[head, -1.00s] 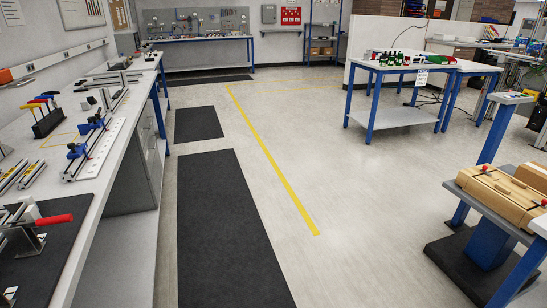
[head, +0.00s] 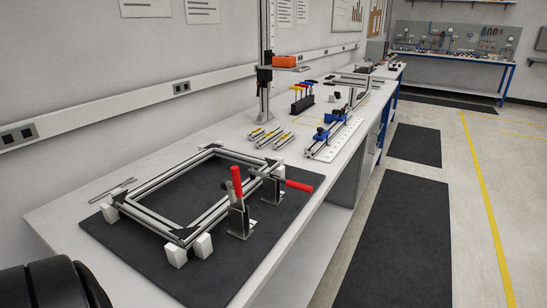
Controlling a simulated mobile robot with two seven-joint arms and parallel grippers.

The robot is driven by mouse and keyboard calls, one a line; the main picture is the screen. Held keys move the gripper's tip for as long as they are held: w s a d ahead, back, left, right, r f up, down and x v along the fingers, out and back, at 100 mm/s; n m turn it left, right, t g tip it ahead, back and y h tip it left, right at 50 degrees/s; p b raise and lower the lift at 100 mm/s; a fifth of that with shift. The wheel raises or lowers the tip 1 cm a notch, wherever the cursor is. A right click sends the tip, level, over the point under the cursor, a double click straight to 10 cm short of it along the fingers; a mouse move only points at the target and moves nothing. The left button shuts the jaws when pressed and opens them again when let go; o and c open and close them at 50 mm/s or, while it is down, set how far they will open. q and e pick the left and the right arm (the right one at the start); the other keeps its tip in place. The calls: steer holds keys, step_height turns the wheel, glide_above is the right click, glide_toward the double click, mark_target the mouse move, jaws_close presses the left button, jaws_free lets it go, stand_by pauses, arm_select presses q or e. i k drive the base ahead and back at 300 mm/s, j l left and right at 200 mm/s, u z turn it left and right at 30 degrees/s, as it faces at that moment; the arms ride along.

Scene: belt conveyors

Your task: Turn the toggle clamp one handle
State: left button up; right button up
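Neither of my grippers is in view, and nothing touches the clamps' handles.
The frame rests on white blocks (head: 204,245) on the black mat (head: 230,275). Beyond it on the white bench (head: 213,136) are small rails (head: 265,137), a linear slide with blue parts (head: 333,138) and a tool rack (head: 302,101). The floor right of the bench is open.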

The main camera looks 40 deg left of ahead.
mark_target(235, 172)
steer(key=k+j+u, duration=0.1)
steer(key=j+u, duration=0.8)
steer(key=j, duration=0.2)
steer(key=j+z, duration=0.2)
steer(key=j, duration=0.1)
